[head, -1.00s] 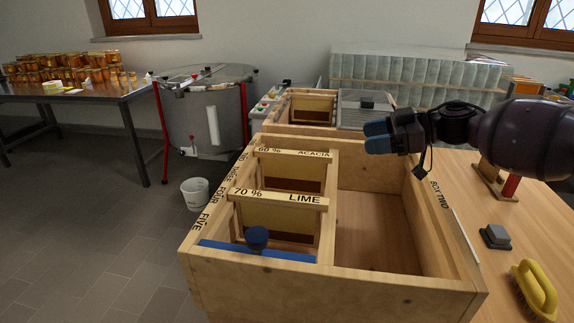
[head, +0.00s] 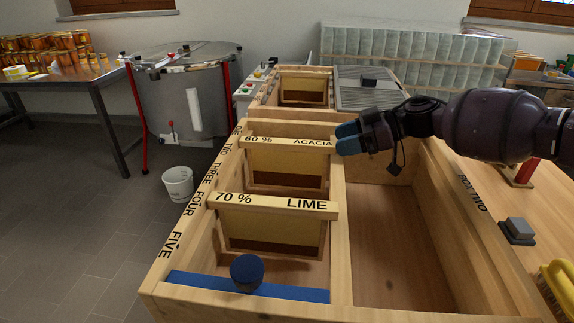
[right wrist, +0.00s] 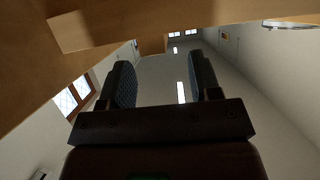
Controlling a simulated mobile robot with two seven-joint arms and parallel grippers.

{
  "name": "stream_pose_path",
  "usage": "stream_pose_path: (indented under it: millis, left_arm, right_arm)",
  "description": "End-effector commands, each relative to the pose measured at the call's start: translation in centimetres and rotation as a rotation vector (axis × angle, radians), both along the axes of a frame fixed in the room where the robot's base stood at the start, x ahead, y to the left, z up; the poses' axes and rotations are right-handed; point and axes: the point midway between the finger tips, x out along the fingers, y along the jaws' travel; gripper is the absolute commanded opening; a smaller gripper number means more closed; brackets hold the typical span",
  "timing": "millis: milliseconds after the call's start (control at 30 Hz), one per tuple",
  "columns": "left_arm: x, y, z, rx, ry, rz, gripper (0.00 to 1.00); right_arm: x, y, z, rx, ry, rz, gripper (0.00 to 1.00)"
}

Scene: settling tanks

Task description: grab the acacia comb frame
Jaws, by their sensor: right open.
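The acacia comb frame (head: 285,167) hangs in the left compartment of the wooden box, its top bar marked "60 % ACACIA". My right gripper (head: 347,139) is at the right end of that bar in the head view. Whether it touches the bar I cannot tell. In the right wrist view my right gripper (right wrist: 157,82) is open, its two dark pads apart with nothing held between them. A wooden surface (right wrist: 190,14) spans the top of that view. My left gripper is not in view.
The lime comb frame (head: 270,227) hangs nearer in the same compartment, with a blue bar and knob (head: 247,272) in front. The right compartment (head: 385,240) is empty. A grey block (head: 517,231) and yellow brush (head: 556,287) lie on the table. A white bucket (head: 177,184) stands on the floor.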

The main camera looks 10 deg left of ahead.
Motion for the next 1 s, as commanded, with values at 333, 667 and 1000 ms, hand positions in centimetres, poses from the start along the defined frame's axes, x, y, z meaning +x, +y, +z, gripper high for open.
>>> stream_pose_path:
  millis: [333,667,1000]
  left_arm:
    - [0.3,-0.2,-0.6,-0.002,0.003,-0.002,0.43]
    - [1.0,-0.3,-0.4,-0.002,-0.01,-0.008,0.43]
    - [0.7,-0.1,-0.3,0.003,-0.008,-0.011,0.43]
  right_arm:
    - [0.3,2.7,-1.2,0.0,0.003,0.002,0.57]
    - [0.5,5.4,-2.1,0.0,0.001,-0.003,0.57]
    - [0.5,5.3,-2.1,0.0,0.001,-0.001,0.27]
